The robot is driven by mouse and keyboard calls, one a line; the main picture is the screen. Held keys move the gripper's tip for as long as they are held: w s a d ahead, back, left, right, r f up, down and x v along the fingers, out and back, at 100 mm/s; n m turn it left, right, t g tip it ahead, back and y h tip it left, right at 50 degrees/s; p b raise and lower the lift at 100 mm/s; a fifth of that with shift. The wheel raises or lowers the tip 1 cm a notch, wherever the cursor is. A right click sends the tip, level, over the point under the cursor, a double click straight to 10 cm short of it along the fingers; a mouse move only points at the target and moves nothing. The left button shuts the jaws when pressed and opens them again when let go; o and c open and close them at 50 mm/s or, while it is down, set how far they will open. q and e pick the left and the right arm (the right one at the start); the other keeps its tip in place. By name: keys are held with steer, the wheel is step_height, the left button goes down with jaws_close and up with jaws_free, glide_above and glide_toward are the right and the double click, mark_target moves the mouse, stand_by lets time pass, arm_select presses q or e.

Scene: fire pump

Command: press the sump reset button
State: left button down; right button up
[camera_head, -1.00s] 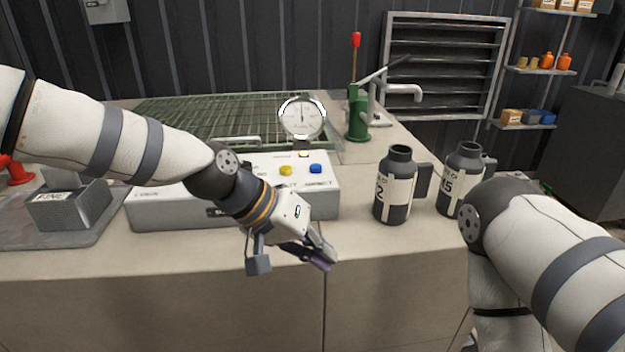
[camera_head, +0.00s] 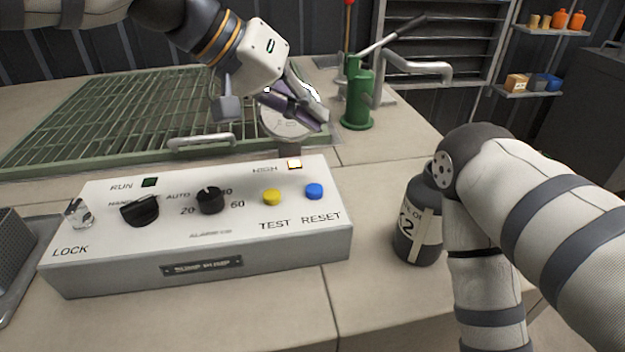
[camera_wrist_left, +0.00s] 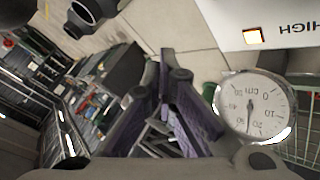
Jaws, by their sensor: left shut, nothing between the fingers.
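The white control box (camera_head: 200,265) sits on the bench in the head view. Its blue RESET button (camera_head: 314,191) is at the right of the top panel, beside the yellow TEST button (camera_head: 271,197). The HIGH lamp (camera_head: 294,164) behind them glows; it also shows in the left wrist view (camera_wrist_left: 253,36). My left gripper (camera_head: 320,123) is shut and empty, raised behind the box and in front of the round gauge (camera_head: 284,124), which it partly covers. In the left wrist view its fingers (camera_wrist_left: 164,60) are together. My right gripper is out of view; only my right arm shows.
A green grating (camera_head: 95,115) with a handle lies behind the box. A green hand pump (camera_head: 357,95) stands behind right. A dark bottle (camera_head: 418,225) stands right of the box, partly hidden by my right arm. Bare bench lies before the box.

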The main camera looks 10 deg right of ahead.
arm_select(q)
steer(key=b, duration=0.1)
glide_above(311, 185)
step_height(311, 185, down, 7)
steer(key=shift+r, duration=0.1)
steer(key=shift+f, duration=1.1)
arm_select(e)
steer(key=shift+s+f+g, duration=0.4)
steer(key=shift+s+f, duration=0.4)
arm_select(q)
steer(key=shift+f, duration=0.4)
steer(key=shift+f, duration=0.55)
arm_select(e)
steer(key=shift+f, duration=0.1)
arm_select(q)
steer(key=shift+r, duration=0.1)
stand_by(0.4)
steer(key=shift+r, duration=0.9)
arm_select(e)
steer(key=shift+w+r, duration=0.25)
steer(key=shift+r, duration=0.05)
